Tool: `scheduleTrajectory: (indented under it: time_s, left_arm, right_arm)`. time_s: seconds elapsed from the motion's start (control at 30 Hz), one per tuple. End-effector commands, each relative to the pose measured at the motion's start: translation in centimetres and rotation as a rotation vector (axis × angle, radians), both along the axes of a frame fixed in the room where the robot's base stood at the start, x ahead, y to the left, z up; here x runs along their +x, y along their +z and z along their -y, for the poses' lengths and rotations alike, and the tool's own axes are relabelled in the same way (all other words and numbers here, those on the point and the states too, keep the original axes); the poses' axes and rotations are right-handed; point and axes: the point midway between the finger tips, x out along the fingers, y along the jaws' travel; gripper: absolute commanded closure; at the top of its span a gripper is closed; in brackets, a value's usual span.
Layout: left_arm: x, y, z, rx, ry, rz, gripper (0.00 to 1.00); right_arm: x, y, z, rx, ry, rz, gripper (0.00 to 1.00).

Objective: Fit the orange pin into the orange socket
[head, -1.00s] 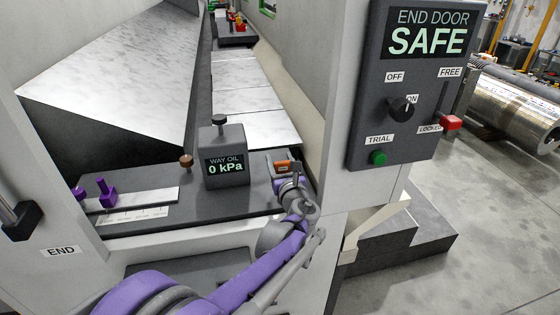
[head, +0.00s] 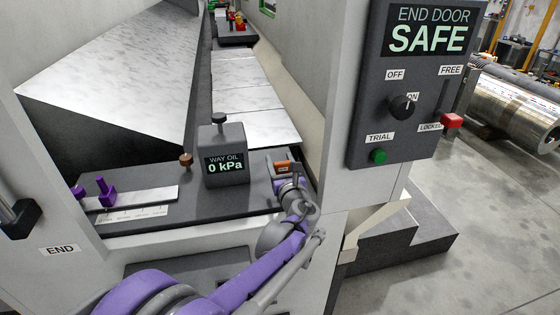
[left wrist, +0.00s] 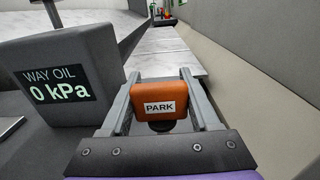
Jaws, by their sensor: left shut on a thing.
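An orange block labelled PARK (left wrist: 159,104) is between the fingers of my left gripper (left wrist: 157,88) in the left wrist view, with a finger against each side. A dark round part shows just under the block. In the head view the orange block (head: 284,167) is at the right end of the dark shelf, and my left gripper (head: 286,176) is around it. I cannot tell whether this block is the head of the orange pin, nor whether it touches the shelf. A brown-orange knob (head: 186,160) stands left of the gauge. No clearly orange socket shows. My right gripper is out of view.
The grey WAY OIL gauge box (head: 224,156), reading 0 kPa, stands left of my gripper. The cabinet wall and END DOOR panel (head: 410,90) are to the right. Pale plates (head: 245,95) run behind.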

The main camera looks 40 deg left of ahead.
Motion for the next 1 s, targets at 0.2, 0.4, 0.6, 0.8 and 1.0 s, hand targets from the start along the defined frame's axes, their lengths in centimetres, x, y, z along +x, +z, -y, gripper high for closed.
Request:
scheduleTrajectory:
  time_s: [0.2,0.4,0.6,0.8,1.0]
  left_arm:
    - [0.0,-0.6,0.0,0.000,0.000,0.000,0.95]
    - [0.0,-1.1,0.0,0.000,0.000,0.000,0.95]
    - [0.0,-1.6,0.0,0.000,0.000,0.000,0.95]
    - [0.0,-2.1,0.0,0.000,0.000,0.000,0.95]
    - [0.0,-2.6,0.0,0.000,0.000,0.000,0.95]
  right_arm:
    - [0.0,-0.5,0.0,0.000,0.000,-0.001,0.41]
    - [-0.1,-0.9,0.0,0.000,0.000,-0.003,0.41]
    - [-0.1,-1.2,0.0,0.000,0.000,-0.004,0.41]
    - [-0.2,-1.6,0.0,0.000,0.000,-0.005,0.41]
    - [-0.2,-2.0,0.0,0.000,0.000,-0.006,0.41]
